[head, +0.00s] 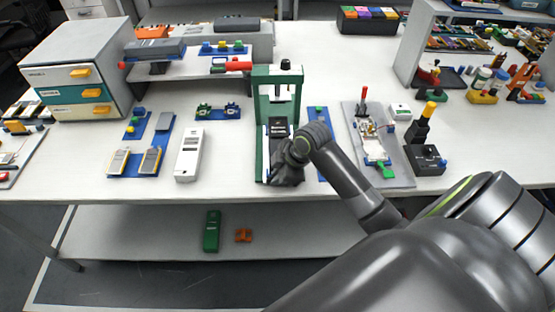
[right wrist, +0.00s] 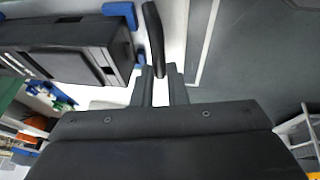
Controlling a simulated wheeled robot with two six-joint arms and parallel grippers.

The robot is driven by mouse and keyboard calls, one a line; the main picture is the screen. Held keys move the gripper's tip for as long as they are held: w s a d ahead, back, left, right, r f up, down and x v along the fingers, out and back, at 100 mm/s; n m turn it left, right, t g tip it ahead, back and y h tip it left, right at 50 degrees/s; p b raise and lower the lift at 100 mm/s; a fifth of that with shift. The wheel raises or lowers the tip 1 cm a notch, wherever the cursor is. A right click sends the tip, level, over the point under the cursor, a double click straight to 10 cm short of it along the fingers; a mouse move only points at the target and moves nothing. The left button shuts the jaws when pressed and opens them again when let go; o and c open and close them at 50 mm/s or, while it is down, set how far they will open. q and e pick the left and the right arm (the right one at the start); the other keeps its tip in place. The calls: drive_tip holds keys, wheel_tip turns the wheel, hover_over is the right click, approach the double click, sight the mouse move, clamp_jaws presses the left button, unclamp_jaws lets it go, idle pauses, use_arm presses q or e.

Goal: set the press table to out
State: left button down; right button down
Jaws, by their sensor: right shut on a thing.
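The green press (head: 262,100) stands upright near the front edge of the bench. Its dark press table (head: 278,126) sits low in the frame, and my right gripper hides part of its front. In the right wrist view the table appears as a black block (right wrist: 75,50) at the upper left. My right gripper (head: 284,176) is in front of the press. In the right wrist view its fingers (right wrist: 162,82) are shut on a slim black handle (right wrist: 154,38) beside the block. Where the handle joins the table is not clear. My left gripper is not in view.
A white handheld device (head: 189,155) lies left of the press. A blue strip (head: 319,118) and a grey tray with a fixture (head: 399,165) are to its right. A drawer cabinet (head: 60,72) stands at the left. The bench's front edge is close below.

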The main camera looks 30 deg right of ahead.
drive_tip(key=shift+s+a+f, duration=0.1)
drive_tip(key=shift+s, duration=0.05)
drive_tip(key=c, duration=1.5)
unclamp_jaws()
drive_tip(key=shift+s, duration=0.1)
drive_tip(key=shift+o, duration=0.2)
drive_tip(key=shift+r, duration=0.4)
drive_tip(key=v, duration=1.6)
drive_tip(key=shift+s+r+p, duration=0.15)
drive_tip(key=shift+r+p, duration=0.2)
drive_tip(key=shift+p, duration=0.1)
drive_tip(key=shift+f, duration=0.1)
